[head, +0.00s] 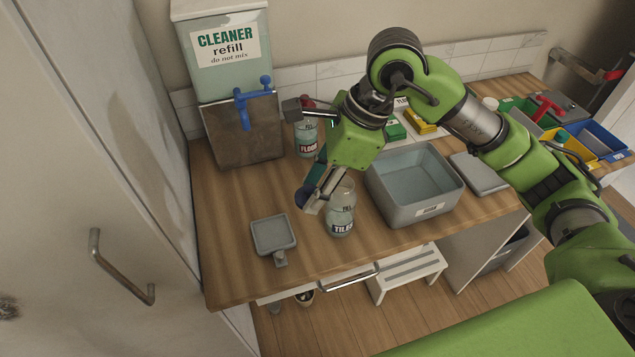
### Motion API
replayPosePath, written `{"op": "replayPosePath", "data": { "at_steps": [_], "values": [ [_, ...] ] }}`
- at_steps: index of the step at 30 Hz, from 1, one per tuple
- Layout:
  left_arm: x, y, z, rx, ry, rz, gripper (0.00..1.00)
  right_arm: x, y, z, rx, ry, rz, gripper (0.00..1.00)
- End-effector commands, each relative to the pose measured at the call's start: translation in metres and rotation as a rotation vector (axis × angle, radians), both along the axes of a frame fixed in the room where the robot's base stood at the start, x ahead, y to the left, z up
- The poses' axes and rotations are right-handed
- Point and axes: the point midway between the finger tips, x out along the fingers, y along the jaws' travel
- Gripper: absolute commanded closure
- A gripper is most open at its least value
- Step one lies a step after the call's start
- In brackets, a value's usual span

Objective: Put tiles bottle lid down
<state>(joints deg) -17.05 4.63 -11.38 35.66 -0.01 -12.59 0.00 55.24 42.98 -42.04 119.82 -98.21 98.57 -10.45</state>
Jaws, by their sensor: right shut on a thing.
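The tiles bottle (341,218), pale with a "TILES" label, stands upright on the wooden counter with its top uncovered. My right gripper (309,201) reaches in from the right, just left of the bottle's neck. A small square grey dish (272,236) with a short handle lies on the counter at the front left. My left gripper is not in view.
A floor bottle (307,142) with a red top stands behind my gripper. A cleaner refill tank (224,80) with a blue tap (247,103) is at the back left. A grey basin (415,187) is right of the tiles bottle. Bare counter surrounds the dish.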

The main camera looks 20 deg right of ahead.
Motion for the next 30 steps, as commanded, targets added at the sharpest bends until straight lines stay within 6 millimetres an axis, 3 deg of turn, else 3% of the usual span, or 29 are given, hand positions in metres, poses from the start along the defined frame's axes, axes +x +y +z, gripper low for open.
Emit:
{"op": "replayPosePath", "data": {
  "at_steps": [9, 16, 26, 30],
  "values": [
    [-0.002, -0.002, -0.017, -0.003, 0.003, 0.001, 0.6, 0.015, 0.005, 0.0, 0.003, -0.002, -0.396, 0.74],
    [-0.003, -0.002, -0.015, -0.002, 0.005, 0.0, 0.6, 0.028, -0.001, -0.002, 0.0, 0.005, -0.49, 0.74],
    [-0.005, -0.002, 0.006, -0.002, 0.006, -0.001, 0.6, 0.096, -0.036, -0.035, -0.001, 0.009, -0.493, 0.74],
    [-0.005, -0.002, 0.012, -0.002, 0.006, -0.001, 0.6, 0.117, -0.046, -0.063, -0.001, 0.009, -0.489, 0.74]
  ]
}}
